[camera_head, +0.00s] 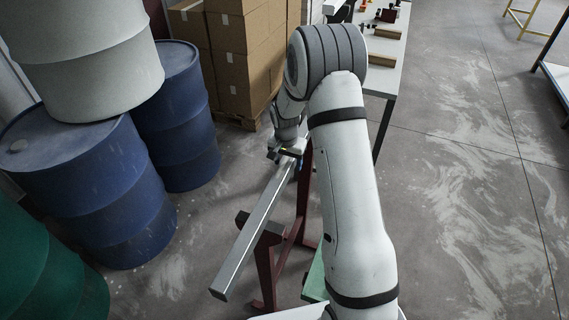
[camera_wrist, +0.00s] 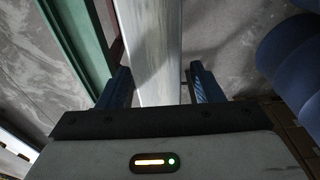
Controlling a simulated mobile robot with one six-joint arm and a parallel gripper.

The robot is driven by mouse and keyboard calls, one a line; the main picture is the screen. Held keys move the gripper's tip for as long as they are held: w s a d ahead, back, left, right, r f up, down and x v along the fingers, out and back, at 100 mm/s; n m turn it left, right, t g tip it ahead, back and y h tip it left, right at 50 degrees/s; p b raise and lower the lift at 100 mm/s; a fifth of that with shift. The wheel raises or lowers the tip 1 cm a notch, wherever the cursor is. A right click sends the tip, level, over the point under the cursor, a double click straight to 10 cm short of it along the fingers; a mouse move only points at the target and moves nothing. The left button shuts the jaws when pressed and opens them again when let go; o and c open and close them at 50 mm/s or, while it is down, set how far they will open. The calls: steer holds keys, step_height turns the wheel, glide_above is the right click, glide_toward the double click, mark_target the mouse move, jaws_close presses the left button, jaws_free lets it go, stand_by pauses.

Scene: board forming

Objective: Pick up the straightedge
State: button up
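The straightedge (camera_head: 252,227) is a long, light grey metal bar. It lies across a dark red trestle (camera_head: 266,262), its near end overhanging at lower left. My gripper (camera_head: 286,157) is at its far end in the head view, with blue fingertips on either side of the bar. In the wrist view, the straightedge (camera_wrist: 153,50) runs between the two fingers of my gripper (camera_wrist: 164,85). A gap shows between the bar and the right finger; the left finger is close to the bar's edge, and I cannot tell if it touches. The gripper is open.
Blue drums (camera_head: 88,190) and a grey drum (camera_head: 85,50) stand at left, a green drum (camera_head: 45,270) at lower left. Stacked cardboard boxes (camera_head: 240,60) stand behind. A table (camera_head: 385,75) with small items stands at upper right.

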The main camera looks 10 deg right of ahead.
jaws_close()
stand_by(0.4)
steer(key=shift+r, duration=0.15)
